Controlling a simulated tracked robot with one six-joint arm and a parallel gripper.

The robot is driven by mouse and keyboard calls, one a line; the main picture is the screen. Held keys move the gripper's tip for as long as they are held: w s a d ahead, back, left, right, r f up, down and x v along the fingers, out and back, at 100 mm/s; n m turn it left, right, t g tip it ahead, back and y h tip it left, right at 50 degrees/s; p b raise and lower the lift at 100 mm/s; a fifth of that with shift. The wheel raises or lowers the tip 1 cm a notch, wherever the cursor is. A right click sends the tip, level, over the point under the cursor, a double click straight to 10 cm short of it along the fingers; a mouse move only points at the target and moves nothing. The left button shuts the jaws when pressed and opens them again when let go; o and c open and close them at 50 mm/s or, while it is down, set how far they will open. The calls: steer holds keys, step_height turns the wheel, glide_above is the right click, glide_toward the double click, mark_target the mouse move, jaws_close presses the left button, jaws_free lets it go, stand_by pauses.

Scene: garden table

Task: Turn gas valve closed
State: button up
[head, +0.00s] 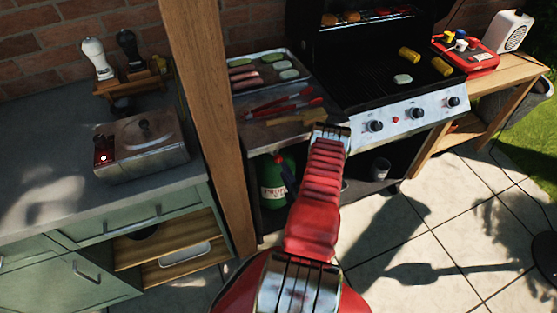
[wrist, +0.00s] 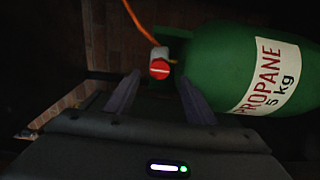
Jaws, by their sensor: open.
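The green propane cylinder (head: 273,185) stands on the lower shelf under the grill, partly hidden by my arm. In the wrist view the cylinder (wrist: 225,62) appears lying sideways, with a white "PROPANE 5 kg" label. Its gas valve has a red knob (wrist: 159,69) with a pale bar running across it, roughly level in the picture. My gripper (wrist: 159,76) is open, with one finger on each side of the knob. Gaps show between the fingers and the knob, and I cannot tell how deep the knob sits between them. In the head view my gripper is not clearly visible.
An orange hose (wrist: 138,22) runs from the valve. Above stand the grill (head: 390,85) and a side shelf with red tongs (head: 285,107) and a food tray (head: 262,72). A wooden post (head: 205,120) rises at the left.

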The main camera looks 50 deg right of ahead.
mark_target(279, 161)
steer(key=x, duration=0.8)
steer(key=c, duration=1)
